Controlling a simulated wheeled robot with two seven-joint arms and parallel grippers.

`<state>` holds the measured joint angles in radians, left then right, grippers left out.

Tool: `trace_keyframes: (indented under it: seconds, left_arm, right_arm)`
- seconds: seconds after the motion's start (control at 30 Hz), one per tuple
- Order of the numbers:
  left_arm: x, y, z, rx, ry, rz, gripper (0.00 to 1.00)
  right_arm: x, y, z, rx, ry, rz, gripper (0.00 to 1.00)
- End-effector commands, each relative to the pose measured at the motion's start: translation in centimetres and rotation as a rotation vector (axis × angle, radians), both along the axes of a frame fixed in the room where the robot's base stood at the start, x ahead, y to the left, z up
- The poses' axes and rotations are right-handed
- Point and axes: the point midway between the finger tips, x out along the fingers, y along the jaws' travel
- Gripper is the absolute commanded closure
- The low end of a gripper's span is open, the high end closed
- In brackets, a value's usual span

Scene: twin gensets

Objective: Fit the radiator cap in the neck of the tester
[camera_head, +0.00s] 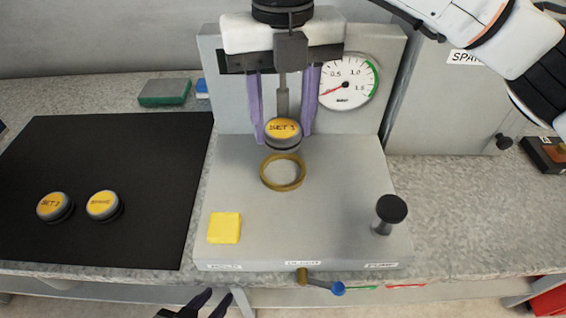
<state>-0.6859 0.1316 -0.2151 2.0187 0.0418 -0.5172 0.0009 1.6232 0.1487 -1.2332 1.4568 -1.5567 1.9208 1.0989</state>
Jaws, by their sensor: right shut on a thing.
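My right gripper (284,132) is shut on the radiator cap (283,129), which has a yellow top seemingly lettered "SET 1". It holds the cap upright, just above and behind the brass-coloured neck (283,171) in the picture. The neck is an open ring on the grey tester (330,200); a gap shows between cap and neck. The tester's dial gauge (345,82) has its red needle at the low end. My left gripper (218,292) is at the bottom edge, partly cut off, its fingertips apart and empty, away from the tester's top.
Two more yellow-topped caps (55,207) (104,206) lie on a black mat (120,150) at left. The tester carries a yellow block (224,228), a black pump knob (390,212) and a blue-ended lever (322,284). A grey cabinet (445,110) stands behind right.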

Motion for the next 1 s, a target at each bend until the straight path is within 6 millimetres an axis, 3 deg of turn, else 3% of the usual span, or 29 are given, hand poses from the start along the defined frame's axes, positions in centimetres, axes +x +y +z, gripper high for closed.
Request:
trace_keyframes:
  seconds: [0.1,0.37,0.53,0.93,0.97,1.0]
  left_arm:
    - [-0.3,0.0,-0.3,-0.002,0.007,0.0,0.69]
    - [-0.7,-0.1,-0.5,-0.003,0.015,0.001,0.69]
    - [-0.7,-0.1,-0.6,-0.004,0.014,0.0,0.69]
    - [-0.2,-0.1,-0.7,-0.005,0.004,0.001,0.69]
    - [-0.2,-0.1,-0.6,-0.005,0.003,0.001,0.69]
    - [-0.2,-0.1,-0.5,-0.004,0.003,0.0,0.69]
  right_arm:
    - [0.0,-0.1,-2.3,-0.001,0.003,0.0,0.8]
    - [0.0,-0.1,-4.5,0.0,0.001,0.002,0.8]
    - [0.0,-0.1,-7.0,0.0,0.002,0.003,0.8]
    - [0.0,0.0,-7.7,0.0,-0.002,0.003,0.8]
    - [0.0,-0.1,-7.6,0.0,-0.002,0.003,0.53]
    - [0.0,-0.1,-7.6,0.0,-0.001,0.003,0.46]
